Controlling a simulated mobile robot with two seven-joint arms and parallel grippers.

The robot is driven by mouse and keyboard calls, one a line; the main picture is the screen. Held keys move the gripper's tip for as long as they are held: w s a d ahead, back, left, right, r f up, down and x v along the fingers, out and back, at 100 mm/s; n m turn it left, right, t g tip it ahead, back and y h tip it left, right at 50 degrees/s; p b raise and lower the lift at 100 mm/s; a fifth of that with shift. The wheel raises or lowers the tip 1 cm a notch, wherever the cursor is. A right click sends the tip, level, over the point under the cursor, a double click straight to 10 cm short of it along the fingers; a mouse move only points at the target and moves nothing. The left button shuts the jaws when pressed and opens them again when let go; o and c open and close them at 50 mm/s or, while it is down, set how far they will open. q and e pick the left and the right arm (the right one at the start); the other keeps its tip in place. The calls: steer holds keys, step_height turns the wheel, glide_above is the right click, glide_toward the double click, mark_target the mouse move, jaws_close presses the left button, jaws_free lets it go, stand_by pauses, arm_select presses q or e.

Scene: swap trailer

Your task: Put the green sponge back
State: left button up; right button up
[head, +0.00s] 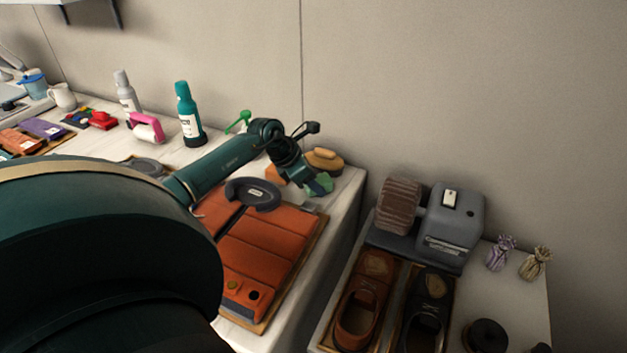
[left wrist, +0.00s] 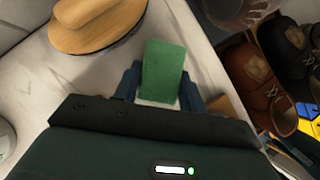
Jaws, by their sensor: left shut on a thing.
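The green sponge (head: 321,182) is in my left gripper (head: 318,189) at the far right end of the white counter. In the left wrist view the sponge (left wrist: 163,70) sits between the two fingers of the left gripper (left wrist: 164,88), which are shut on it. I cannot tell whether the sponge touches the counter or hangs just above it. A wooden brush (head: 326,159) lies right behind it, and the brush shows to the left of the sponge in the wrist view (left wrist: 98,28). My right gripper is not in view.
An orange folded item (head: 262,246) lies on a board before the gripper, with a dark curved piece (head: 253,194) on it. A teal bottle (head: 188,115) stands further left. Beyond a gap to the right, another table holds a grey machine (head: 452,225) and shoes (head: 365,300).

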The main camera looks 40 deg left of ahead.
arm_select(q)
steer(key=shift+f, duration=0.2)
steer(key=o, duration=1)
steer(key=shift+r, duration=0.1)
steer(key=shift+r, duration=0.2)
steer(key=b+v, duration=0.1)
steer(key=v, duration=1.1)
steer(key=shift+d+f, duration=0.1)
steer(key=shift+f, duration=0.05)
